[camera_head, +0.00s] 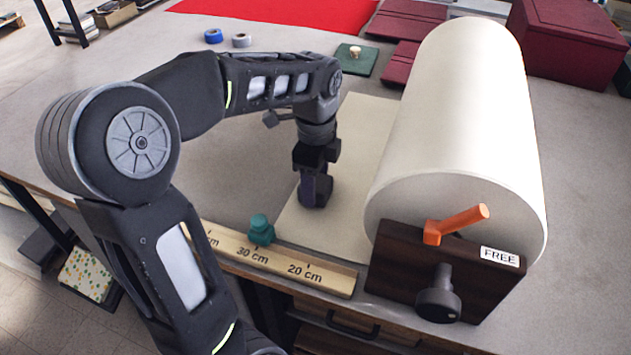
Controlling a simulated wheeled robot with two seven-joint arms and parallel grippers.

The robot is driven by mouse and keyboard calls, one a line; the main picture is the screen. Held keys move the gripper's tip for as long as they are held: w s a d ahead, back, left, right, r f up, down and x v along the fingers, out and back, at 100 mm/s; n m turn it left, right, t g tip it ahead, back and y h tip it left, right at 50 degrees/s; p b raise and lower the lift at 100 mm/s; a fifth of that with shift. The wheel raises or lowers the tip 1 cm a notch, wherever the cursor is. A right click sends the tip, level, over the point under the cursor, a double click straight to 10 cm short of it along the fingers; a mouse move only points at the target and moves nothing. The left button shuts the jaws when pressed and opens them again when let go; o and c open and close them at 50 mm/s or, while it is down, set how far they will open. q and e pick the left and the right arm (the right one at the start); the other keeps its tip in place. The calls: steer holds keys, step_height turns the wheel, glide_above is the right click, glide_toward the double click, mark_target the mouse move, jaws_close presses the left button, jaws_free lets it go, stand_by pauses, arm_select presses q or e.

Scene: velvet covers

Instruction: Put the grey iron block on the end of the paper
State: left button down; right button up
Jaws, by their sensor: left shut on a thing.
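My left gripper (316,190) points down over the left part of the cream paper (345,190), close to its left edge. It is shut on a small dark block, which I take to be the grey iron block; the fingers hide most of it. I cannot tell whether the block touches the paper. The paper lies flat on the table and runs left from under the big roll (470,110). My right gripper is not in view.
A wooden ruler (285,264) with a teal stop (261,230) lies along the front edge. An orange lever (455,225) and black knob (438,297) sit on the roll's dark end stand, labelled FREE. A green pad (350,66), tape rolls (213,36) and red cloth (285,12) lie behind.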

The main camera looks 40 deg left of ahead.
arm_select(q)
steer(key=shift+r, duration=0.1)
steer(key=c, duration=0.5)
jaws_free()
steer(key=shift+f, duration=0.2)
steer(key=shift+r, duration=0.1)
steer(key=shift+r, duration=0.15)
step_height(320, 180, up, 7)
steer(key=shift+f, duration=0.1)
step_height(320, 180, up, 5)
steer(key=p, duration=0.4)
